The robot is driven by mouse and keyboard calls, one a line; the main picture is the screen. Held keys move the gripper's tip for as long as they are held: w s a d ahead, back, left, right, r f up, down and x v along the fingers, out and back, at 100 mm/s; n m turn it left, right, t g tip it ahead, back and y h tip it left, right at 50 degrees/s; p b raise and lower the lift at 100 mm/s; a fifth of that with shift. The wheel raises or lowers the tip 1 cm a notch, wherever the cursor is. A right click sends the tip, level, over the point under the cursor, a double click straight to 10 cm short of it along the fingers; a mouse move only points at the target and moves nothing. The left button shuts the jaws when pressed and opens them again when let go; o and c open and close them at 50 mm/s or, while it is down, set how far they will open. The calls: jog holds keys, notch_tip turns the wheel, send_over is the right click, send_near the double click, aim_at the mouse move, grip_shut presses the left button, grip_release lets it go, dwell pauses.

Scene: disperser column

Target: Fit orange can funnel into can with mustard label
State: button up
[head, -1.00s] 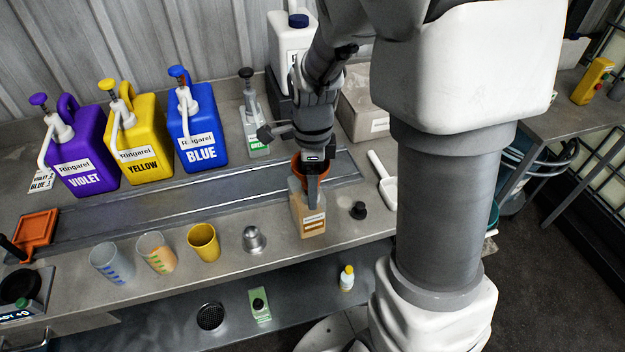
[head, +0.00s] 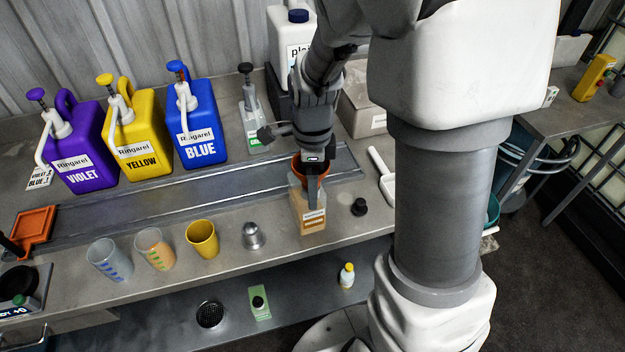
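The can with the mustard label (head: 307,219) is a translucent, tan-filled container standing upright near the counter's front edge. The orange can funnel (head: 299,168) is at the can's top, its rim showing on both sides of a gripper finger. My gripper (head: 312,188) points down over the can and appears shut on the funnel. One dark finger hangs in front of the funnel and the can's upper part. The other finger is hidden, and so is the funnel's spout, so I cannot tell how deep it sits in the neck.
A black cap (head: 359,206) and a white scoop (head: 383,178) lie right of the can. A metal cup (head: 252,236) and a yellow cup (head: 203,240) stand left. Violet, yellow and blue (head: 196,125) dispensers stand behind. A green-labelled pump bottle (head: 254,122) is near my wrist.

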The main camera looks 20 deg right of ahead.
jog(key=shift+s+f, duration=0.1)
jog(key=shift+f, duration=0.25)
dwell(0.5)
jog(key=o, duration=1.1)
notch_tip(320, 180, up, 18)
jog(key=f, duration=0.1)
jog(key=s+n+t, duration=0.2)
jog(key=s+n, duration=0.2)
jog(key=n, duration=0.3)
jog(key=s+r+n+t, duration=0.1)
jog(key=s+n, duration=0.4)
jog(key=n, duration=0.2)
jog(key=s+r+n+t, duration=0.1)
jog(key=s+n+t, duration=0.1)
jog(key=s+n, duration=0.2)
jog(key=shift+s+a+n+t+p, duration=0.1)
jog(key=shift+s+n+t+p, duration=0.1)
jog(key=shift+n, duration=0.65)
jog(key=shift+s+a+n+t+p, duration=0.1)
jog(key=shift+n+p, duration=0.1)
jog(key=shift+n, duration=0.65)
